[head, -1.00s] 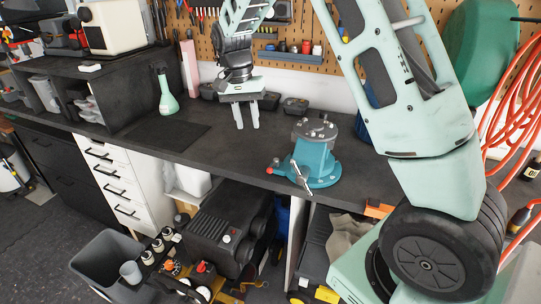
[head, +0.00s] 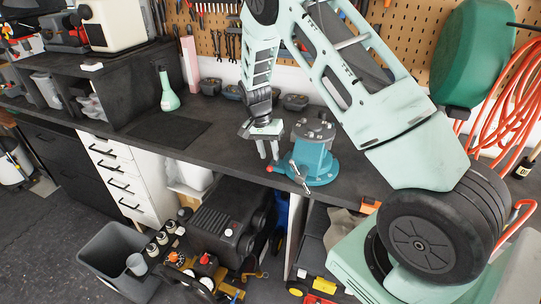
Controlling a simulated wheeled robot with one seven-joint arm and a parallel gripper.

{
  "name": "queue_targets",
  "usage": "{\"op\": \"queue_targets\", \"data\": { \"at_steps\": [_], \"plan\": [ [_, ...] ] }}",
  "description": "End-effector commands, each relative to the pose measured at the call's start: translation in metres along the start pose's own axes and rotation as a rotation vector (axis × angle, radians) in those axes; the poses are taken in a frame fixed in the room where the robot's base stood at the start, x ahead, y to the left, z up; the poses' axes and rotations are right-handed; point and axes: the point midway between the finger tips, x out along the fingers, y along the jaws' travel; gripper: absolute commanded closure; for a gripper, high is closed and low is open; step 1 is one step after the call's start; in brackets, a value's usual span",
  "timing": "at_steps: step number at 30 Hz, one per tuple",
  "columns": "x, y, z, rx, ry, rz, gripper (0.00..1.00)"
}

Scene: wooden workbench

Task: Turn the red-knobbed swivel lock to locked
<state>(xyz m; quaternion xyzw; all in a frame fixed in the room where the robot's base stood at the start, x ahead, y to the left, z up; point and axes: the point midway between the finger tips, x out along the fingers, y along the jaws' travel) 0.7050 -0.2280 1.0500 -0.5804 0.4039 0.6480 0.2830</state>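A teal swivel-base vise (head: 313,150) stands near the front edge of the bench. A small red knob (head: 270,168) sticks out at the left of its base, at the bench edge. A silver handle (head: 299,177) slants down at the vise's front. My gripper (head: 269,156) points down just left of the vise. Its two fingers are apart with nothing seen between them. The fingertips appear slightly above the red knob in the picture; whether they touch it or how far off they are, I cannot tell.
The dark bench top (head: 225,140) is clear to the left around a black mat (head: 170,130). A green bottle (head: 167,92) stands farther left. Small dark bins (head: 295,102) line the back wall. A grey bin (head: 112,260) stands on the floor.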

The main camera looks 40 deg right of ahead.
Motion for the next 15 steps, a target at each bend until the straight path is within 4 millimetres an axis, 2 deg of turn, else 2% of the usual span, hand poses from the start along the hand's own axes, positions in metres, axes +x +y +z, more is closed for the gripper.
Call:
{"op": "queue_targets", "data": {
  "at_steps": [6, 15],
  "plan": [
    [0.027, 0.001, 0.0, 0.0, -0.002, 0.001, 0.69],
    [0.035, 0.0, 0.0, 0.0, 0.0, -0.001, 0.69]
  ]
}}
